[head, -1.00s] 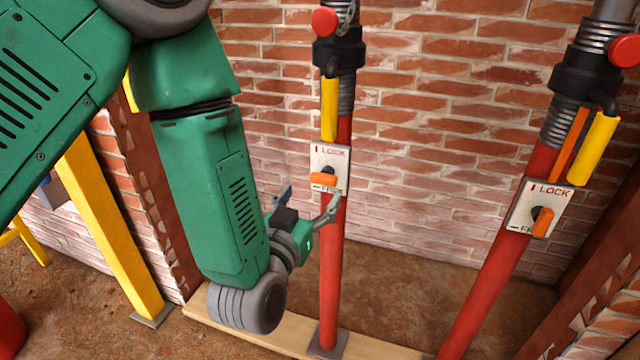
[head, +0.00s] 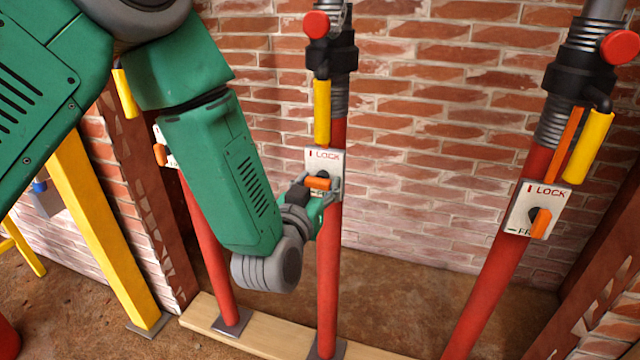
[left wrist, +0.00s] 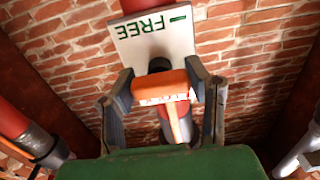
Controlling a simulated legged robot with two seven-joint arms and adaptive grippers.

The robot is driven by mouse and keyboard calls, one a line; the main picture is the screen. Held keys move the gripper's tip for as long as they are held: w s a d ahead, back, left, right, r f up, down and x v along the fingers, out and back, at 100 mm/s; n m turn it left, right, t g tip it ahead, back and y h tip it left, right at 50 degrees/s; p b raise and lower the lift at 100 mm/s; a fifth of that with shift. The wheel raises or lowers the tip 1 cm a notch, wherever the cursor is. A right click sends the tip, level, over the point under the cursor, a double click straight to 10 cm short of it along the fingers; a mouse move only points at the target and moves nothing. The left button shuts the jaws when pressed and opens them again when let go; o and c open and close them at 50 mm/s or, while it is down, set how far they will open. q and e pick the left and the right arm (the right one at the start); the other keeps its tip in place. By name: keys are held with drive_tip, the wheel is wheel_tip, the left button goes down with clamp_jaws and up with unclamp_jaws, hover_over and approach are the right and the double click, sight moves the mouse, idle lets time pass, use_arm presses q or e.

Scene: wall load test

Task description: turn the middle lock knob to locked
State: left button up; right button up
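The middle lock knob (head: 317,183) is an orange bar lying roughly level on a white plate (head: 324,160) marked LOCK above; the plate is on the middle red post (head: 328,270). My left gripper (head: 320,188) is at this knob, with its fingers open around it. In the left wrist view the orange knob (left wrist: 162,88) lies between the two fingers (left wrist: 160,98), close to both; I cannot tell whether they touch it. The word FREE shows on the plate (left wrist: 155,38) behind. In the head view the gripper hides the plate's lower part. My right gripper is not in view.
A right post (head: 500,280) carries another plate with an orange knob (head: 540,223). A left post (head: 207,255) stands partly behind my left arm. Yellow handles (head: 322,110) hang above the plates. A brick wall (head: 430,130) is behind, and a wooden board (head: 265,330) lies below.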

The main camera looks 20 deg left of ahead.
use_arm(q)
drive_tip(key=shift+n, duration=0.3)
drive_tip(key=n+p, duration=0.1)
drive_tip(key=n, duration=0.2)
drive_tip(key=shift+n, duration=0.3)
drive_tip(key=n+p, duration=0.1)
drive_tip(key=n, duration=0.3)
drive_tip(key=shift+f+n, duration=0.1)
drive_tip(key=shift+n, duration=0.2)
drive_tip(key=n, duration=0.9)
drive_tip(key=shift+s+f, duration=0.1)
drive_tip(key=shift+f, duration=0.05)
drive_tip(key=o, duration=1.2)
drive_tip(key=shift+a, duration=0.1)
